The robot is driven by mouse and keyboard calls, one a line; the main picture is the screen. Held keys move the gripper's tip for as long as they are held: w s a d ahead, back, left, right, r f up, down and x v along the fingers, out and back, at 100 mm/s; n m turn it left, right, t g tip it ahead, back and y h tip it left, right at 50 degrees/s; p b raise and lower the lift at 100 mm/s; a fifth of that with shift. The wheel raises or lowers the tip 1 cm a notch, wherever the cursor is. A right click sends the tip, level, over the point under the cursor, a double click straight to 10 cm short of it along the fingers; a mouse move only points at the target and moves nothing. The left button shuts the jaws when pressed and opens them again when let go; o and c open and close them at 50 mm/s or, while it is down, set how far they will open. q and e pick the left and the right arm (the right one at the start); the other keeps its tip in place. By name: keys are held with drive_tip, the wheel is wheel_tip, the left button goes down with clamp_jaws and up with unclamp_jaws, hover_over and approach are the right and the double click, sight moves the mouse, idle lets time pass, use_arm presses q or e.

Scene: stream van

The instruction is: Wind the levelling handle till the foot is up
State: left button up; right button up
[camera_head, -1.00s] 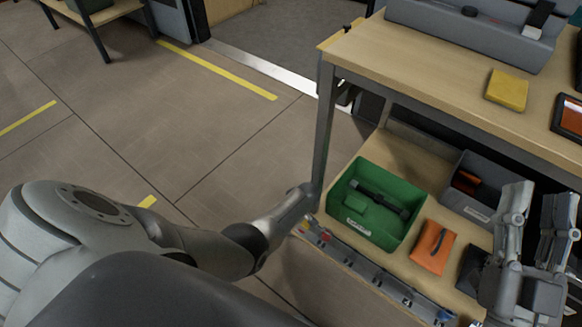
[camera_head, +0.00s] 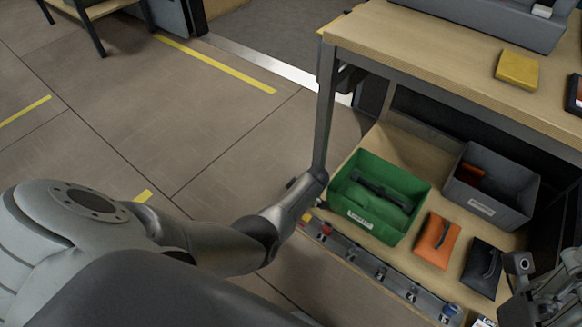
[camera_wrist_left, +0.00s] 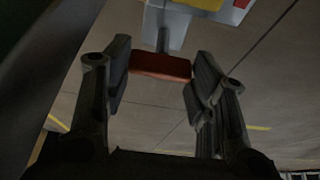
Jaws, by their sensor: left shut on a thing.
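In the left wrist view, a red-brown handle grip (camera_wrist_left: 160,66) lies between the fingers of my left gripper (camera_wrist_left: 158,76), which is shut on it. A grey stem (camera_wrist_left: 162,40) runs from the grip to a grey part with yellow at the top edge. In the head view my left arm reaches to the near corner leg of the bench (camera_head: 325,120), and the fingers and handle are hidden there. I cannot make out the levelling foot. My right gripper (camera_head: 545,285) is at the lower right corner, partly cut off; its opening is unclear.
On the lower shelf stand a green bin (camera_head: 368,222) and a grey bin (camera_head: 500,212), with an orange pouch (camera_head: 436,240) and a black pouch (camera_head: 482,268). A strip with several connectors (camera_head: 375,268) runs along its front edge. A yellow block (camera_head: 517,70) lies on the bench top.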

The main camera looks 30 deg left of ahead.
use_arm(q)
drive_tip(key=shift+s, duration=0.1)
idle(0.3)
drive_tip(key=o, duration=0.7)
drive_tip(key=shift+o, duration=0.2)
drive_tip(key=shift+r, duration=0.1)
wheel_tip(320, 180, up, 10)
drive_tip(key=shift+c, duration=0.4)
